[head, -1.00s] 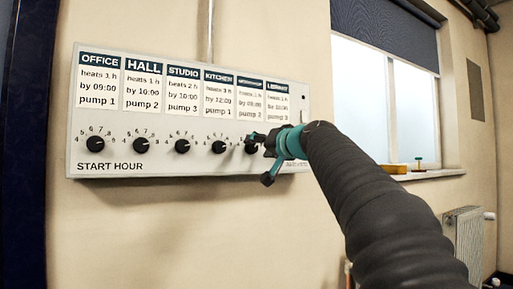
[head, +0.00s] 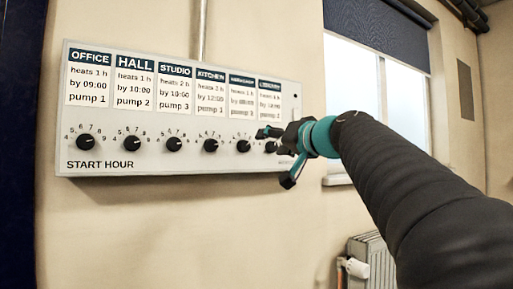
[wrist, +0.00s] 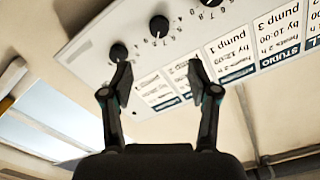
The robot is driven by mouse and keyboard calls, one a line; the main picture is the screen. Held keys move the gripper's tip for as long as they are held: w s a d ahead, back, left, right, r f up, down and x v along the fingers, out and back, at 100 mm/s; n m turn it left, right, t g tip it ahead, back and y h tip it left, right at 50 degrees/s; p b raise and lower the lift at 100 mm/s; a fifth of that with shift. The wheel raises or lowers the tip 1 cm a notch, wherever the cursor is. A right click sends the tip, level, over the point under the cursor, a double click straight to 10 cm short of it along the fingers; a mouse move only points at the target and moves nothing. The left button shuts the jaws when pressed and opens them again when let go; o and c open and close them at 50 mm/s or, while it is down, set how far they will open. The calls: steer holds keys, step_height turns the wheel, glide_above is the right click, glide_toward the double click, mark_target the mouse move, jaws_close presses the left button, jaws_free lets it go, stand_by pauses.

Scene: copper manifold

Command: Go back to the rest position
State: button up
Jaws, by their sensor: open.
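My gripper (head: 277,156) is in front of the right end of a white control panel (head: 170,165) on the wall. In the wrist view my gripper (wrist: 158,82) has its two fingers spread apart with nothing between them. The panel carries a row of black knobs under labelled cards, such as the OFFICE knob (head: 85,142) and the STUDIO knob (head: 173,144). The rightmost knob (head: 271,147) is partly hidden by my gripper. In the wrist view one knob (wrist: 119,52) appears close to the left fingertip; I cannot tell whether they touch.
A pipe (head: 202,30) runs up the wall above the panel. A window (head: 365,85) with a dark blind (head: 380,30) is at the right. A radiator (head: 370,258) stands below it. The wall under the panel is clear.

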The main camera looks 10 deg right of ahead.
steer(key=s+f+m+g+h, duration=0.1)
steer(key=s+f+g+h, duration=0.15)
steer(key=f, duration=1.05)
steer(key=s+f+m+g+h, duration=0.1)
steer(key=s+f+g, duration=0.25)
steer(key=f, duration=1.05)
steer(key=s+a+f+n+g+h, duration=0.1)
steer(key=s+a+f+n+g, duration=0.1)
steer(key=s+f, duration=0.9)
steer(key=s+a+f+n+g+h, duration=0.1)
steer(key=s+a+f+n+g, duration=0.1)
steer(key=s+f, duration=0.9)
steer(key=shift+s+g, duration=0.45)
steer(key=shift+g, duration=0.35)
